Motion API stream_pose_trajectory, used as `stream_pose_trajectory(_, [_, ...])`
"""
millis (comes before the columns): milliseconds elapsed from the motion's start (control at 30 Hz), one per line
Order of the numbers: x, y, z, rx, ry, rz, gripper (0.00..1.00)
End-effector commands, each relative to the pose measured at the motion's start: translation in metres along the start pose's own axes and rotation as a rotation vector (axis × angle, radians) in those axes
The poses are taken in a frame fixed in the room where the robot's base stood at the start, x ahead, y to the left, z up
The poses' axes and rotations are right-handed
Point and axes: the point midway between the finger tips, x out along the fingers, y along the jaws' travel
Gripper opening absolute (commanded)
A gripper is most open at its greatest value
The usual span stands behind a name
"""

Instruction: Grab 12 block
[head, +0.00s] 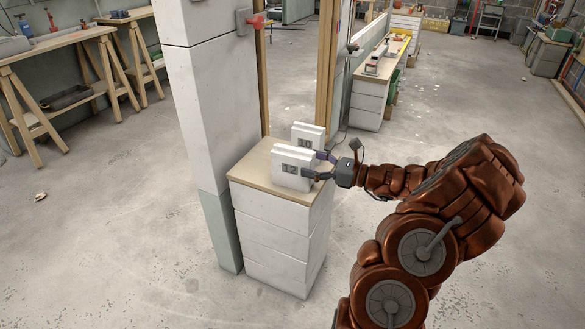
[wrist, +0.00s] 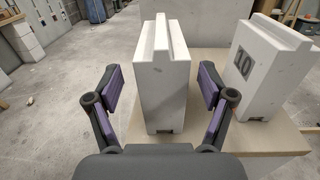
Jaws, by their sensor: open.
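The white block marked 12 (head: 292,168) stands upright on the wooden top of a white block stand (head: 262,172). My gripper (head: 318,166) reaches it from the right. In the wrist view the 12 block (wrist: 160,82) stands between the two open purple-padded fingers of my gripper (wrist: 160,95). Gaps show between the block and both fingers. Its number face is hidden in the wrist view. A second white block, marked 10 (head: 308,136), stands just behind it; in the wrist view the 10 block (wrist: 262,70) is to the right.
A tall white pillar (head: 212,90) rises directly left of the stand. A wooden trestle workbench (head: 60,45) is at the far left. A counter with items (head: 375,68) stands behind. The concrete floor (head: 130,240) is mostly clear.

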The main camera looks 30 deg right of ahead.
Motion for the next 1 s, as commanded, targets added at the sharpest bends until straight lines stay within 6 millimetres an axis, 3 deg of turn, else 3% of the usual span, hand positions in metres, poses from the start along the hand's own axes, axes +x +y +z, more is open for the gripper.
stream_pose_trajectory(333, [0.042, -0.003, 0.005, -0.002, 0.001, 0.001, 0.81])
stream_pose_trajectory(667, [0.047, -0.003, 0.007, -0.002, 0.0, -0.002, 0.81])
stream_pose_trajectory(1000, [0.047, -0.003, 0.006, -0.002, 0.0, -0.001, 0.47])
